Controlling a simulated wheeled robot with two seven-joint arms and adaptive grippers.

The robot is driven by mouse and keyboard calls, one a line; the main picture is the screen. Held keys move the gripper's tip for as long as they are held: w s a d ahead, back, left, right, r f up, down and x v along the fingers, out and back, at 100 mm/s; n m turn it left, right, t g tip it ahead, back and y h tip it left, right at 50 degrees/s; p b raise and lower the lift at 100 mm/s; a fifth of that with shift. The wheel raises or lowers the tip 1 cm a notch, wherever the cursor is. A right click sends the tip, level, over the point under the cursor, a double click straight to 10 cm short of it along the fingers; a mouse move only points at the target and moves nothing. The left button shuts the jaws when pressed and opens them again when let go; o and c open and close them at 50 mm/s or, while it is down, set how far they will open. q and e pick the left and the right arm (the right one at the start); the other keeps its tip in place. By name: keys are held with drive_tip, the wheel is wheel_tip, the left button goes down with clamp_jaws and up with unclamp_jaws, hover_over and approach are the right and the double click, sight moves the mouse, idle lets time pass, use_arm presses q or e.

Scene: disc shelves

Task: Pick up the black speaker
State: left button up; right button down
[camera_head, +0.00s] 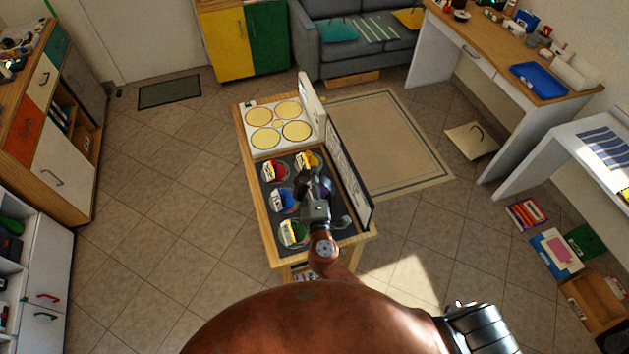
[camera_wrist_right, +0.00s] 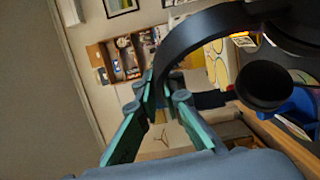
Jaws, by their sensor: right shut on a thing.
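In the wrist view my right gripper (camera_wrist_right: 165,92) has its teal fingers closed around one end of a black curved band. The band belongs to the black speaker (camera_wrist_right: 205,30), which looks more like a headset, with a round black cup (camera_wrist_right: 265,85) at the right. In the head view my right gripper (camera_head: 318,192) is over the dark, right part of the low wooden table (camera_head: 258,215). The gripper and arm hide most of the held thing there. I cannot tell if it touches the table. My left gripper is not in view.
Coloured discs, such as a red one (camera_head: 275,171) and a green one (camera_head: 293,233), lie beside the gripper. A white board with yellow circles (camera_head: 266,140) is at the table's far end. An upright panel (camera_head: 348,175) lines its right side. Tiled floor is free at the left.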

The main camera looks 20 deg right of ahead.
drive_tip(key=f, duration=0.4)
drive_tip(key=shift+w+d, duration=0.15)
drive_tip(key=shift+w, duration=0.2)
drive_tip(key=c, duration=2.3)
unclamp_jaws()
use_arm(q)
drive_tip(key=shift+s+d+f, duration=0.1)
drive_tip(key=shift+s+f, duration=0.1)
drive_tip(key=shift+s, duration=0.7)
use_arm(e)
drive_tip(key=shift+o, duration=1.1)
drive_tip(key=shift+s, duration=0.1)
